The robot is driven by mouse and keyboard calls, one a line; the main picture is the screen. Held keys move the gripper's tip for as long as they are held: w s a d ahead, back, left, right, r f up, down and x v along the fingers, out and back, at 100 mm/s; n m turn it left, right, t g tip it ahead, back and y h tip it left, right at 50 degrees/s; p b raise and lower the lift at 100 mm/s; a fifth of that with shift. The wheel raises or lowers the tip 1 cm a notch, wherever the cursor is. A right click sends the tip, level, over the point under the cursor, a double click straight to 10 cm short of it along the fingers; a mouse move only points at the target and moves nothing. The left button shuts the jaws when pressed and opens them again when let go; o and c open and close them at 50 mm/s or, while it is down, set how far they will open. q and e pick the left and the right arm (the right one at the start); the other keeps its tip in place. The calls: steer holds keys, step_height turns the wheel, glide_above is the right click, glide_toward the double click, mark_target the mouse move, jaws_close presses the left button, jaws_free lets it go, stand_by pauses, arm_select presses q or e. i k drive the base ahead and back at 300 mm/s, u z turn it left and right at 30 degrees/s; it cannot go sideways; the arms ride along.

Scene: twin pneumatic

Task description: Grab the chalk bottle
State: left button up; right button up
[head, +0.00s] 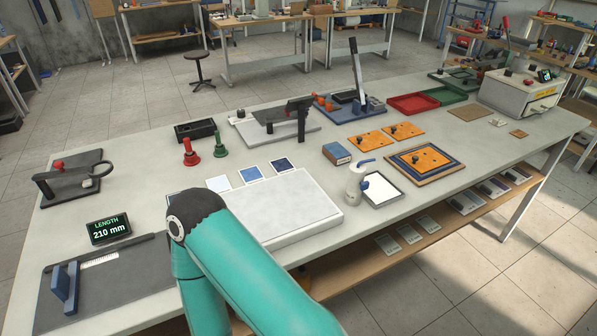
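The likely chalk bottle (353,186) is a white bottle with a pale blue-grey spout on top. It stands upright on the table, right of the white slab and at the left edge of a dark-framed white tray. A small dark blue part shows beside it at its right; I cannot tell whether it belongs to the bottle. No gripper touches the bottle. Neither of my grippers shows in the head view; only a teal arm of mine with a black joint is seen in the lower middle.
A white slab (285,208) lies left of the bottle, partly behind my arm. The dark-framed tray (398,193) is at its right. A blue and brown box (336,153) stands behind it. An orange puzzle board (424,159) lies further right. The table's front edge is close to the bottle.

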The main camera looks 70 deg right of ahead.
mark_target(357, 170)
steer(key=u, duration=0.2)
steer(key=k, duration=1.6)
steer(key=z, duration=1.2)
steer(key=i, duration=0.6)
steer(key=u, duration=0.05)
